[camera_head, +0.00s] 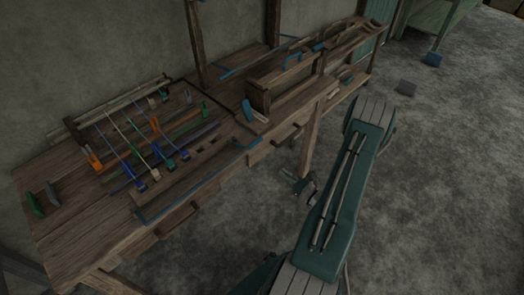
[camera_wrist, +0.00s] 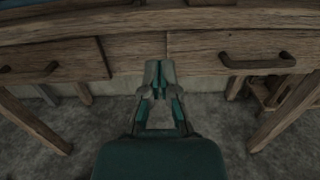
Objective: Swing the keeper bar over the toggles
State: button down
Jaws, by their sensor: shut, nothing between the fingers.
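My gripper (camera_wrist: 158,84) is shut and empty in the wrist view, facing the drawer fronts below the bench top. In the head view my gripper (camera_head: 303,186) appears small and dark, in front of the bench and well right of the blocks.
The wooden bench (camera_head: 75,236) stands along the wall. A drawer handle (camera_wrist: 253,61) sticks out to the right in the wrist view, another handle (camera_wrist: 28,74) to the left. An open wooden box frame (camera_head: 260,98) stands further along the bench. The floor before it is mostly clear.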

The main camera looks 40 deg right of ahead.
jog(key=w+r, duration=0.3)
jog(key=w, duration=0.7)
jog(key=shift+w+a+r, duration=0.25)
jog(key=shift+w+a, duration=0.1)
jog(key=shift+a, duration=0.1)
jog(key=shift+r, duration=0.1)
jog(key=shift+r+g, duration=0.25)
jog(key=shift+g, duration=0.15)
